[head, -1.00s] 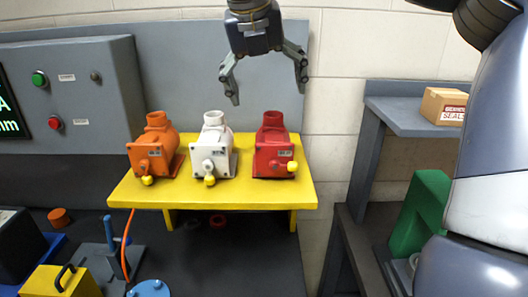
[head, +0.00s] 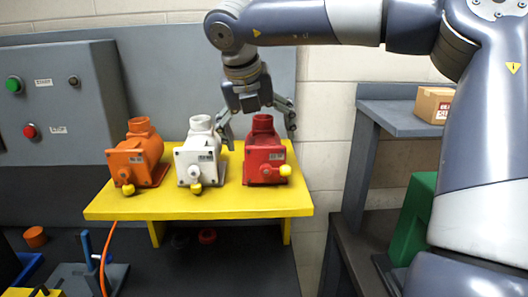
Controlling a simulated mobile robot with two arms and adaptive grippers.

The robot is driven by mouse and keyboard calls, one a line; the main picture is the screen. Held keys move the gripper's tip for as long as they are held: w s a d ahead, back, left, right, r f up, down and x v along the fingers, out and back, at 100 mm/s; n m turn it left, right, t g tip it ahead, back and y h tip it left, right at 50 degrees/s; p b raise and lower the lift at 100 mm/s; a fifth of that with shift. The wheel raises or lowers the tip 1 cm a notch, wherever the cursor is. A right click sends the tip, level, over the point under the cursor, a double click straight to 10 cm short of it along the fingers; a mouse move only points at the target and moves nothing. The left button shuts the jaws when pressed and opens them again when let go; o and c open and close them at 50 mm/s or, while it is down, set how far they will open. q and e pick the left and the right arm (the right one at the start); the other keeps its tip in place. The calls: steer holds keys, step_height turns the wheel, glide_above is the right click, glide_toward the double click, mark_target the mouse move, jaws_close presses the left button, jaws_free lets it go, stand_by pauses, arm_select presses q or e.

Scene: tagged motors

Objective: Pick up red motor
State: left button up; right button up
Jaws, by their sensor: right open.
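The red motor (head: 263,160) stands upright on the right part of a yellow bench (head: 200,205). It has a round red neck on top and a yellow knob at its front right. My right gripper (head: 258,135) points down over the red motor, its two fingers spread wide. One finger hangs to the left of the neck, between the red and white motors, and the other to its right. I cannot tell whether either finger touches the motor. My left gripper does not show.
A white motor (head: 198,158) stands close to the left of the red one, with an orange motor (head: 137,157) further left. A grey control box (head: 70,110) is behind on the left. A grey shelf with a cardboard box (head: 434,104) stands at the right.

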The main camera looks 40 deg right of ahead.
mark_target(260, 137)
steer(key=p+x, duration=0.1)
steer(key=x, duration=0.2)
steer(key=shift+s+d+f, duration=0.1)
steer(key=shift+f, duration=0.3)
steer(key=shift+d+f, duration=0.2)
steer(key=shift+f, duration=0.1)
steer(key=shift+a, duration=0.15)
steer(key=c, duration=2)
steer(key=shift+r, duration=0.25)
steer(key=shift+c, duration=0.8)
steer(key=shift+w, duration=0.2)
